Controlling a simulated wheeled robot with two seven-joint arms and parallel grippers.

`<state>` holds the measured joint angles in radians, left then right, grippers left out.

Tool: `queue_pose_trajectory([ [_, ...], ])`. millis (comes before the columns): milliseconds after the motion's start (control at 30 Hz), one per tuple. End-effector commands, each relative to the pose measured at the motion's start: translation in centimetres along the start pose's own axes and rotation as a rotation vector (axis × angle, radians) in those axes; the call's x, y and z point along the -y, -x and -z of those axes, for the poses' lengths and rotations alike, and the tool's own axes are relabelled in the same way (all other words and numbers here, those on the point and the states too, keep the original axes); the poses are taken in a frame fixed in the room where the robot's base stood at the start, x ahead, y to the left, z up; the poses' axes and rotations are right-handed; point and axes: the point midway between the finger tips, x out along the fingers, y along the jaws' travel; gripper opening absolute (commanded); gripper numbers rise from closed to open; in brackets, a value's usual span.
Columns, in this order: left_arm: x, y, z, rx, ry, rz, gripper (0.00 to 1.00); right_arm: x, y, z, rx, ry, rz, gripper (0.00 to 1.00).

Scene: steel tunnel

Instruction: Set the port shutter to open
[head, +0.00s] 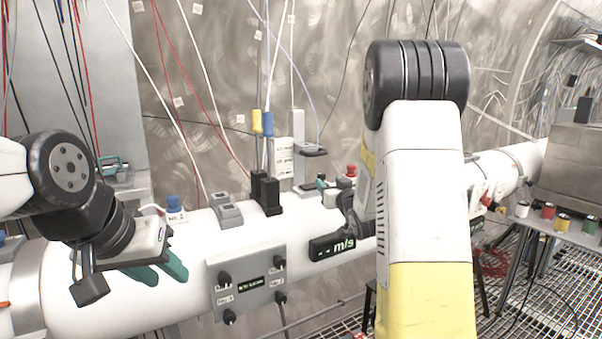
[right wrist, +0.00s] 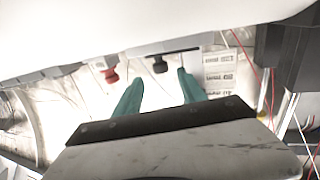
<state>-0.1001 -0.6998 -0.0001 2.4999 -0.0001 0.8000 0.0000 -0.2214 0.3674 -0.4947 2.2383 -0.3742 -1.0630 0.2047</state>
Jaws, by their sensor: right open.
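I cannot tell for sure which part is the port shutter. A white labelled plate (head: 283,160) stands on the white pipe (head: 70,290), with a dark flat piece (head: 313,151) beside it. In the right wrist view, a black knob (right wrist: 160,66) under a dark bar shows between my right gripper's (right wrist: 158,80) teal fingertips, which are apart. Contact with it cannot be seen. A red knob (right wrist: 110,75) is left of the fingers. In the head view my right arm hides most of that gripper. My left gripper (head: 172,279) has its fingers apart over the pipe, empty.
A grey control box (head: 248,283) with several black knobs sits on the pipe's front. A small "m/s" display (head: 343,246) is right of it. Wires hang above the pipe. A side table (head: 560,228) with several cans stands at the right.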

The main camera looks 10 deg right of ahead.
Motion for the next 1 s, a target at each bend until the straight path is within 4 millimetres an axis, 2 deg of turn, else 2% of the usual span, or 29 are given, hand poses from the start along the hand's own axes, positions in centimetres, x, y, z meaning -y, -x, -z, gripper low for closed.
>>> queue_pose_trajectory([
  [167,0.0,0.0,0.0,0.0,0.0,0.0,0.36,0.1,-1.7,0.0,-0.007,0.003,0.005,0.48],
  [500,0.0,0.0,0.0,0.0,0.0,0.0,0.36,0.1,-6.8,0.0,-0.005,0.003,0.004,0.48],
  [667,0.0,0.0,0.0,0.0,0.0,0.0,0.36,0.1,-7.7,0.1,-0.006,0.002,0.004,0.48],
  [900,0.0,0.0,0.0,0.0,0.0,0.0,0.36,0.1,-7.8,0.1,-0.006,0.001,0.003,0.48],
  [1000,0.0,0.0,0.0,0.0,0.0,0.0,0.36,0.1,-7.8,0.1,-0.006,0.001,0.003,0.3],
])
